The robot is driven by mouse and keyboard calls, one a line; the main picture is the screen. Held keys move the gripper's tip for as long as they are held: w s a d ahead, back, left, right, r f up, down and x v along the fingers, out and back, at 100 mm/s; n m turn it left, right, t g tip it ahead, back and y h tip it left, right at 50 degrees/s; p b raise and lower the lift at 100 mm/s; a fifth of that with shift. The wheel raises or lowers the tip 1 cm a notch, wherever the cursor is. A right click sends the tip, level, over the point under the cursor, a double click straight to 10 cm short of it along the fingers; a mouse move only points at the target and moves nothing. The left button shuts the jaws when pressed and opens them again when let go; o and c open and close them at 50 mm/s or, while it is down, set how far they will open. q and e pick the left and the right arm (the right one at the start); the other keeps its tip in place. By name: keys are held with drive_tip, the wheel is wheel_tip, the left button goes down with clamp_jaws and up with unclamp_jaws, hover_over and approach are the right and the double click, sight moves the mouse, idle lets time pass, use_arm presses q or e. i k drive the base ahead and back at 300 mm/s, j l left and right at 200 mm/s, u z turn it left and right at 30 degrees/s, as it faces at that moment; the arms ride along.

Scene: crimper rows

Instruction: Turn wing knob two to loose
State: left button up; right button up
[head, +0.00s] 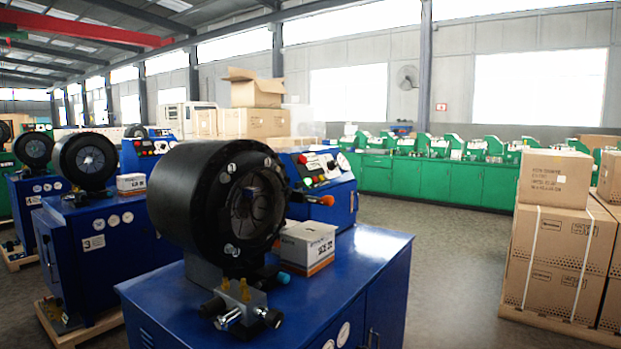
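The nearest crimper has a thick black ring head (190,200) on a blue cabinet (370,255). Below the ring, a small metal block carries brass fittings (244,288), a silver lever-like piece (228,318) and black knobs, one at the left (213,308) and one at the right (270,317). A teal-tipped part (283,278) sits just right of the block. An orange-tipped handle (322,200) sticks out right of the ring. I see no readable number on any knob, so I cannot tell which is wing knob two or how it is turned. Neither gripper is in view.
A white box (307,246) stands on the cabinet beside the ring. A control panel with coloured buttons (322,165) is behind. More crimpers (88,160) stand at the left. Stacked cartons (556,225) stand at the right, with open floor (455,270) between.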

sight(299, 185)
drive_tip(key=i+l, duration=0.2)
drive_tip(key=l, duration=0.15)
drive_tip(key=i+l, duration=0.25)
drive_tip(key=l, duration=0.15)
drive_tip(key=i+l+u, duration=0.1)
drive_tip(key=l, duration=0.25)
drive_tip(key=i+l, duration=0.55)
drive_tip(key=l, duration=0.2)
drive_tip(key=i+l, duration=0.2)
drive_tip(key=l, duration=0.2)
drive_tip(key=j+u, duration=0.05)
